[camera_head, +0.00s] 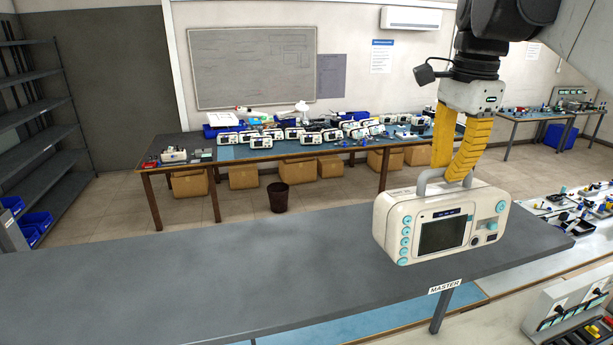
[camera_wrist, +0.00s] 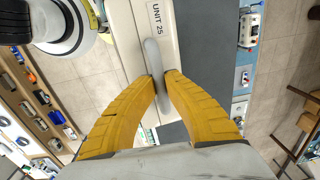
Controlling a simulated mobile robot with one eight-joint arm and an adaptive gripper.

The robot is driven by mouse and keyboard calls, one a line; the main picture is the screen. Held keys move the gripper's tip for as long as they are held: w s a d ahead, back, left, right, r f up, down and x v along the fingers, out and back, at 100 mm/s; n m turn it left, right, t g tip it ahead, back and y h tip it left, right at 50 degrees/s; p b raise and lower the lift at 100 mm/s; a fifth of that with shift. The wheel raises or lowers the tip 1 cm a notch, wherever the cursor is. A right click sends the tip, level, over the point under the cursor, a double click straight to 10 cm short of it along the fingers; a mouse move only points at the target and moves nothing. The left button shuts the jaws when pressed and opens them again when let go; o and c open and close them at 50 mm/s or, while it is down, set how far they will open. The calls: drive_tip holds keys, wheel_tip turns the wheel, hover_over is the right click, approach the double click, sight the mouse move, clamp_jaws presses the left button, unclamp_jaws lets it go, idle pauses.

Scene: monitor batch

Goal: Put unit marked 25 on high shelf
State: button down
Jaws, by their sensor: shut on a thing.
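A cream monitor unit (camera_head: 443,222) with a dark screen, teal buttons and a grey handle is at the right end of a long grey shelf (camera_head: 230,275). In the wrist view its top carries the label "UNIT 25" (camera_wrist: 158,20). My gripper (camera_head: 461,180), with yellow fingers, is shut on the handle, which also shows between the fingertips in the wrist view (camera_wrist: 153,60). The unit looks upright, its screen facing the camera. It appears over the shelf top near the front edge; I cannot tell whether its base touches the surface.
The shelf left of the unit is bare. Behind, a table (camera_head: 235,153) holds several similar units. A dark bin (camera_head: 279,197) stands on the floor. A bench with small parts (camera_head: 570,208) is at right.

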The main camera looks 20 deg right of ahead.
sight(423, 185)
drive_tip(key=w, duration=0.1)
drive_tip(key=w+a+f, duration=0.1)
drive_tip(key=shift+w+a+f, duration=0.2)
drive_tip(key=shift+w+f, duration=0.1)
drive_tip(key=shift+w, duration=0.05)
drive_tip(key=shift+w+a+f+p, duration=0.25)
drive_tip(key=shift+a+f+p, duration=0.1)
wheel_tip(423, 185, down, 3)
drive_tip(key=shift+s+d+p, duration=0.1)
drive_tip(key=shift+p, duration=0.35)
drive_tip(key=shift+f, duration=0.45)
drive_tip(key=c, duration=1.6)
unclamp_jaws()
drive_tip(key=r, duration=0.4)
drive_tip(key=r+b, duration=0.1)
drive_tip(key=r, duration=0.3)
drive_tip(key=r+b, duration=0.1)
drive_tip(key=r, duration=0.3)
drive_tip(key=shift+s, duration=0.4)
